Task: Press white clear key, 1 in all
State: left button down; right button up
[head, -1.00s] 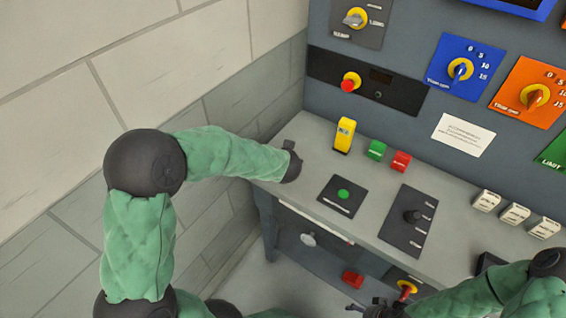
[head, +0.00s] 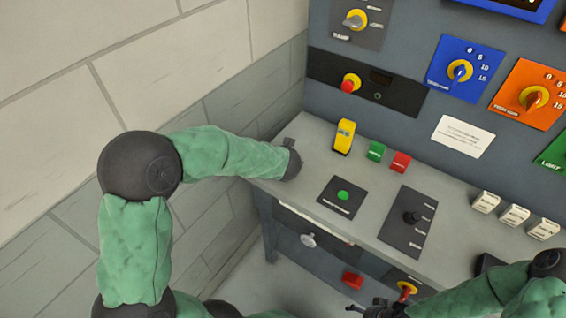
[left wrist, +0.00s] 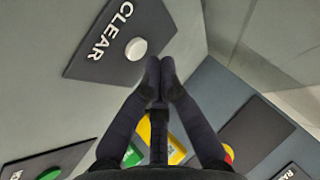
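In the left wrist view, the white clear key (left wrist: 136,48) is a round button on a dark plate marked CLEAR (left wrist: 118,32). My left gripper (left wrist: 160,64) has its fingertips together with nothing between them. In the picture, the tips are just below and right of the key; I cannot tell whether they touch the plate. In the head view, my left gripper's end (head: 292,162) is over the left end of the grey desk, and the key is hidden. My right gripper (head: 368,307) is at the lower edge, partly out of frame, its fingers unclear.
The grey desk (head: 300,190) carries a yellow switch (head: 344,136), green (head: 376,151) and red (head: 400,161) blocks, a green button (head: 343,195) and a black lever (head: 411,217). White keys (head: 515,215) stand at the right. A panel with knobs rises behind; a block wall is left.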

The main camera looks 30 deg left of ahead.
pick_arm(q)
jog(key=shift+r+p, duration=1.35)
jog(key=shift+r, duration=1.15)
jog(key=shift+f, duration=0.1)
